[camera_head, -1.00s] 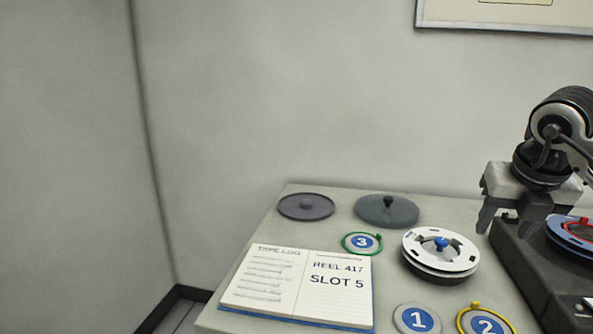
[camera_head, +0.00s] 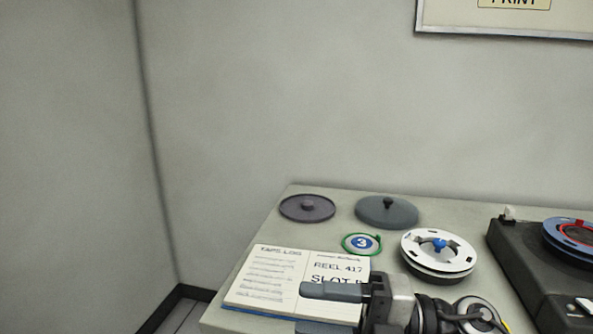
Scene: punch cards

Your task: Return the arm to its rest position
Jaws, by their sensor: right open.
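My right gripper (camera_head: 325,308) is low in the view, in front of the open tape log book (camera_head: 268,276), and hides its lower right part. Its fingers point left, are open and hold nothing that I can see. The right arm (camera_head: 470,312) comes in from the bottom right. My left gripper is not in view.
On the table (camera_head: 312,240) are two dark round lids (camera_head: 307,208) (camera_head: 386,211), a green-ringed disc marked 3 (camera_head: 361,243) and a white reel with a blue knob (camera_head: 440,252). A dark machine (camera_head: 515,262) bearing a blue-and-red reel (camera_head: 575,238) stands at right.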

